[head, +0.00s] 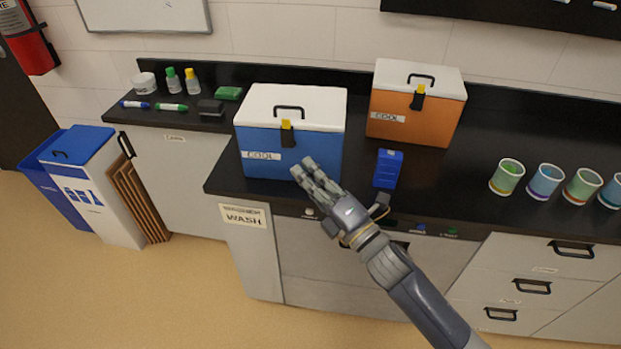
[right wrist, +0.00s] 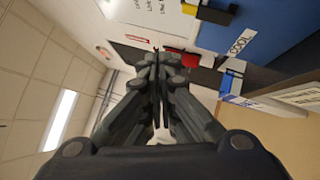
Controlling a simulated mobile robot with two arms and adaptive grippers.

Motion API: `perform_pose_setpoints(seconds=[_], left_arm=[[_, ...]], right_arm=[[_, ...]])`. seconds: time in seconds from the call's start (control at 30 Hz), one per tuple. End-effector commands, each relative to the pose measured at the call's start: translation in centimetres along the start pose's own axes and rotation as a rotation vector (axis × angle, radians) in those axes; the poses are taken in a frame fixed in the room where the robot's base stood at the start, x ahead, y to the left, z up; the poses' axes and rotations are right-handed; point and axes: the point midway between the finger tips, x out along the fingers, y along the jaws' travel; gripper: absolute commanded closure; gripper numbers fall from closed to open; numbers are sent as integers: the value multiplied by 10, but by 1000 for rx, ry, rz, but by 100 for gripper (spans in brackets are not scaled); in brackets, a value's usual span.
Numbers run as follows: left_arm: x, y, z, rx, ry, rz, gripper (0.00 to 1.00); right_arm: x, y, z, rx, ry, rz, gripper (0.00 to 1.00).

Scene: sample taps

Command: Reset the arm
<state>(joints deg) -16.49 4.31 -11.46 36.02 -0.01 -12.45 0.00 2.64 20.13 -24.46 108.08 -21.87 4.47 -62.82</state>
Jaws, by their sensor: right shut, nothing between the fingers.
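My right gripper (head: 318,178) reaches in from the lower right of the head view. Its fingers are together, with nothing between them, in front of the lower edge of the blue cooler (head: 290,135). I cannot tell whether the fingers touch the cooler. In the right wrist view the gripper (right wrist: 156,62) also shows with its fingers close together, and part of the blue cooler (right wrist: 270,28) is at the upper right. My left gripper is not in either view.
An orange cooler (head: 415,105) stands behind on the black counter. A small blue box (head: 387,168) is right of my gripper. Several cups, one a green cup (head: 507,177), stand at the right. A washer (head: 245,240) is below the counter. The floor (head: 190,305) at front left is clear.

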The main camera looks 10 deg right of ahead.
Motion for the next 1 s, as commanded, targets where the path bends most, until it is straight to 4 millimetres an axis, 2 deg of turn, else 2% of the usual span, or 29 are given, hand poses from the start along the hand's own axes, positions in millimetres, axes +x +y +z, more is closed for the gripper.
perform_pose_setpoints(seconds=[0.1,0.23,0.67,0.73,0.77,0.87,0.97,1.0], left_arm=[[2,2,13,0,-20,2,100],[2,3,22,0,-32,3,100],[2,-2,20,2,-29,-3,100],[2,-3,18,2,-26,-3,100],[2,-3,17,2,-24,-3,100],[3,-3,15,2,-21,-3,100],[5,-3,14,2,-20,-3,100],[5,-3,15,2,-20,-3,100]], right_arm=[[-7,2,0,0,0,1,100],[-9,3,1,-1,0,0,100],[-9,2,1,0,-1,-1,100],[-10,-4,1,12,-5,-13,100],[-11,-10,2,24,-9,-25,100],[-18,-49,5,105,-37,-102,100],[-38,-113,8,241,-91,-225,100],[-49,-141,8,305,-121,-280,100]])
